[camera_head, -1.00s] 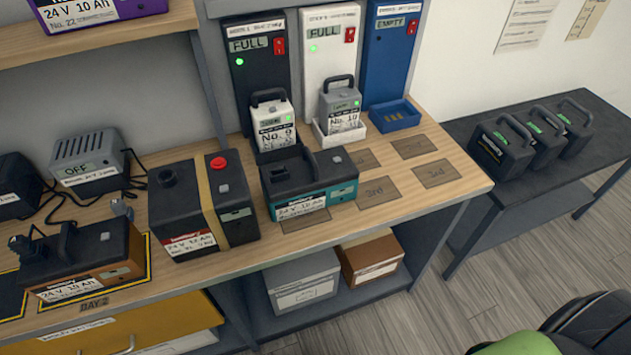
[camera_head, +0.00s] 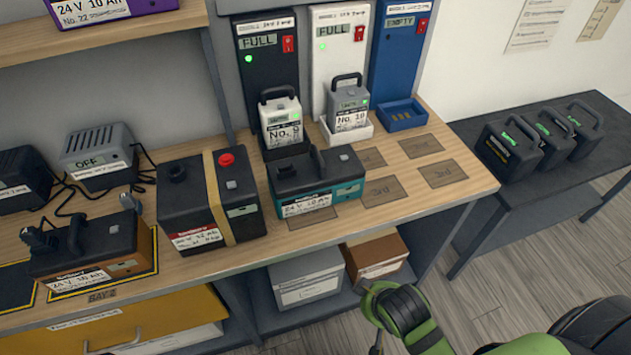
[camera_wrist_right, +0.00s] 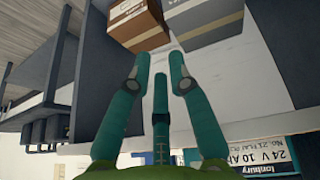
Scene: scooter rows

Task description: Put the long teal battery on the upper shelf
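The long teal battery (camera_head: 318,184), dark on top with a black handle and a white "24 V 10 Ah" label, stands on the wooden bench near its front edge. Part of it shows upside down at the lower right of the right wrist view (camera_wrist_right: 262,150). The upper shelf (camera_head: 150,28) is at the top left in the head view, partly cut off. My right gripper (camera_wrist_right: 157,72) has its teal fingers spread with nothing between them, below and in front of the bench edge. Its green arm (camera_head: 412,318) enters the head view at the lower right. My left gripper is not in view.
A purple battery (camera_head: 100,10) sits on the upper shelf. A strapped battery (camera_head: 208,198) stands close left of the teal one. Chargers (camera_head: 268,75) stand behind. Marked empty spots (camera_head: 395,190) lie to the right. Boxes (camera_head: 307,278) sit on a lower shelf.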

